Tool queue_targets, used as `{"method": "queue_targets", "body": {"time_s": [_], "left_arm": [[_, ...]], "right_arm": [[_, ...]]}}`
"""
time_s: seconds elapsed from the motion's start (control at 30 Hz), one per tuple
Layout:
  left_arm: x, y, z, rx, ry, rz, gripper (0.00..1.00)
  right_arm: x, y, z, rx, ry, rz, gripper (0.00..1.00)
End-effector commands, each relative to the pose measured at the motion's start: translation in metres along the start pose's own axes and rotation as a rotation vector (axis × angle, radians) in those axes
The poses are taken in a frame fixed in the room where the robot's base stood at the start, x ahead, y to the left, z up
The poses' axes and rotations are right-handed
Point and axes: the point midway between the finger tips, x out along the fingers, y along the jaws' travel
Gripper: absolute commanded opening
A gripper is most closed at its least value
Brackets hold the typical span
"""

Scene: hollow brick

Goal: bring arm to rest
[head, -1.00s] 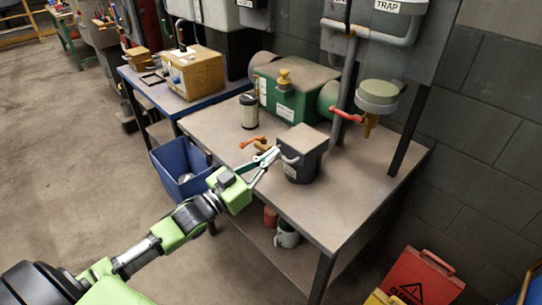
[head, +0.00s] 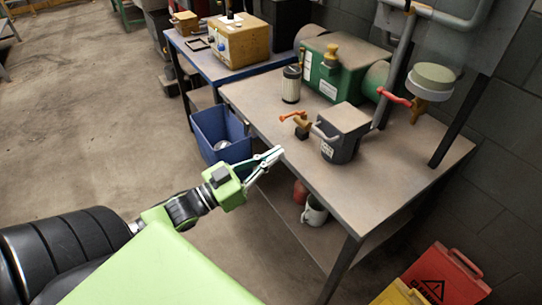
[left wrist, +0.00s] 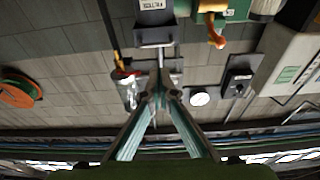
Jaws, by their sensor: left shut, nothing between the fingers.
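My left gripper (head: 270,163) is shut and empty in the head view. It is in front of the table's near edge, left of the dark grey box with a handle (head: 343,133). In the left wrist view its fingers (left wrist: 157,95) come together at the tips, with nothing between them. My green and black left arm reaches in from the lower left. My right gripper shows in neither view.
The brown-topped table (head: 375,185) holds a green machine (head: 335,68), a filter canister (head: 291,84) and an orange-handled valve (head: 300,122). A blue bin (head: 222,135) stands on the left. Red and yellow signs (head: 445,278) stand at lower right. Open floor lies left.

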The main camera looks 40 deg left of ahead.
Motion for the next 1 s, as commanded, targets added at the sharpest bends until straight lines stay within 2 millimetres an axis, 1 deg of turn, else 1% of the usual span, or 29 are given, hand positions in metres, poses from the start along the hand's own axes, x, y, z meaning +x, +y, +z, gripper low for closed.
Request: {"method": "queue_targets", "body": {"time_s": [0.1,0.33,0.4,0.47,0.57,0.6,0.67,0.7,0.77,0.8,0.87,0.9,0.97,1.0], "left_arm": [[-0.006,0.0,-0.001,0.001,0.0,0.001,0.0],[-0.008,0.0,-0.001,0.002,0.001,-0.001,0.0],[-0.01,-0.004,0.007,0.004,-0.014,-0.014,0.0],[-0.014,-0.013,0.023,0.008,-0.044,-0.039,0.0],[-0.027,-0.033,0.069,0.017,-0.136,-0.109,0.0],[-0.037,-0.042,0.095,0.021,-0.188,-0.142,0.0],[-0.053,-0.053,0.135,0.025,-0.273,-0.193,0.0],[-0.067,-0.058,0.164,0.026,-0.334,-0.224,0.0],[-0.088,-0.063,0.204,0.026,-0.424,-0.264,0.0],[-0.103,-0.063,0.232,0.024,-0.487,-0.287,0.0],[-0.127,-0.06,0.271,0.019,-0.58,-0.317,0.0],[-0.144,-0.056,0.297,0.015,-0.644,-0.332,0.0],[-0.171,-0.045,0.333,0.006,-0.74,-0.349,0.0],[-0.189,-0.036,0.356,0.0,-0.804,-0.356,0.0]], "right_arm": [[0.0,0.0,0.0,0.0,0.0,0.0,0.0],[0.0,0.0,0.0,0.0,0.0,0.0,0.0],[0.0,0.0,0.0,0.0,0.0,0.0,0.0],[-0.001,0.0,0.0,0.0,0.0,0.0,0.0],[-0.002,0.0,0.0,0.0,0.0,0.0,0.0],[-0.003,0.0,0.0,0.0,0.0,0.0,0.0],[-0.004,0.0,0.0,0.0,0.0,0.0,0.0],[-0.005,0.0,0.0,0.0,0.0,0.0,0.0],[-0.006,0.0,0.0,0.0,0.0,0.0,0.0],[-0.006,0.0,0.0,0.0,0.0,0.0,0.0],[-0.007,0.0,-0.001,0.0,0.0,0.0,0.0],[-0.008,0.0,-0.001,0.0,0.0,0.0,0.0],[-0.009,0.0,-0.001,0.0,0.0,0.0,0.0],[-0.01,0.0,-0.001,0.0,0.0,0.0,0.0]]}}
